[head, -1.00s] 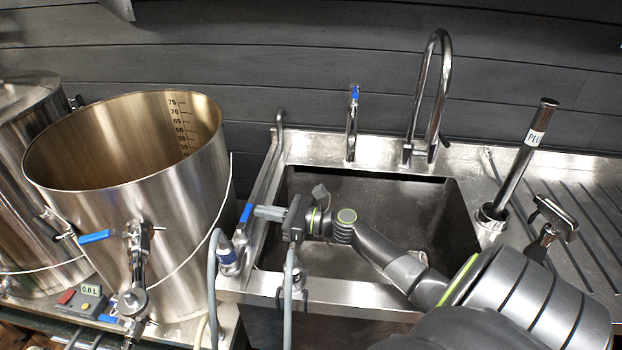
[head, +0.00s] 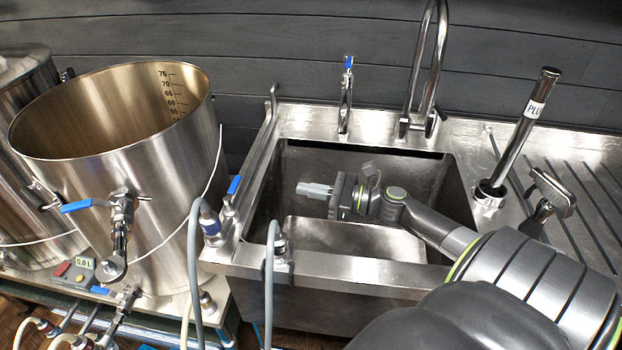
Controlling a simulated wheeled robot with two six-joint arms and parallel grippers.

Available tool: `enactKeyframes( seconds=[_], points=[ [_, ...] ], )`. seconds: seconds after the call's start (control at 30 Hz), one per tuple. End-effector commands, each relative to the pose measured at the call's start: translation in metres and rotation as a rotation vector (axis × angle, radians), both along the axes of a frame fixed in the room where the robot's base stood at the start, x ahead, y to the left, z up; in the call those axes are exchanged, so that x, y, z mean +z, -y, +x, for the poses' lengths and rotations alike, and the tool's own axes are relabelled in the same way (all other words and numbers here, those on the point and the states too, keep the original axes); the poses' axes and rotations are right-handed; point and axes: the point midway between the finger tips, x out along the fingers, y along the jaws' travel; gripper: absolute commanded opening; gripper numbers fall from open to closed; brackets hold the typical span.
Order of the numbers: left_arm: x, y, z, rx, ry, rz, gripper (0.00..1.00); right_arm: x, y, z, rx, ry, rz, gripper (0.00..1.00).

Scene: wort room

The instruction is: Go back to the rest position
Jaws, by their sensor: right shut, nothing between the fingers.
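My right gripper (head: 314,189) is shut and empty. It hangs over the steel sink basin (head: 345,235), pointing left, with my arm coming in from the lower right. Its fingertips are apart from the blue-handled valve (head: 233,190) on the sink's left rim. My left gripper is not in view.
A large open steel kettle (head: 120,150) with a blue-handled tap stands left of the sink. Grey hoses (head: 193,255) rise at the sink's left front. A tall curved faucet (head: 425,60) and a small blue-topped tap (head: 346,95) stand behind. A labelled tube (head: 522,130) stands at right.

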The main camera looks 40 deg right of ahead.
Motion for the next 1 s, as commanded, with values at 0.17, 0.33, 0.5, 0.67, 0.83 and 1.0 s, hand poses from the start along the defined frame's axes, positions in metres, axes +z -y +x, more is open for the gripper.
enactKeyframes(
  seconds=[0.17,0.33,0.5,0.67,0.83,1.0],
  points=[
    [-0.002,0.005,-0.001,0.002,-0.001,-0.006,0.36,0.0,0.003,-0.003,0.0,-0.001,0.001,0.0],
    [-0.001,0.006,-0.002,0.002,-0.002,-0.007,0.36,0.001,0.003,-0.003,0.0,0.0,0.0,0.0],
    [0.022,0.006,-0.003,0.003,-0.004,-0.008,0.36,0.024,0.003,-0.003,0.0,0.0,0.0,0.0],
    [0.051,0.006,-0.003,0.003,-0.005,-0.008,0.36,0.053,0.003,-0.003,0.0,0.0,0.0,0.0],
    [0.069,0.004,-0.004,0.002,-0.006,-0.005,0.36,0.071,0.002,-0.003,0.0,-0.001,0.001,0.0],
    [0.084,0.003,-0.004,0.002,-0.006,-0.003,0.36,0.086,0.002,-0.003,0.0,-0.001,0.001,0.0]
  ],
)
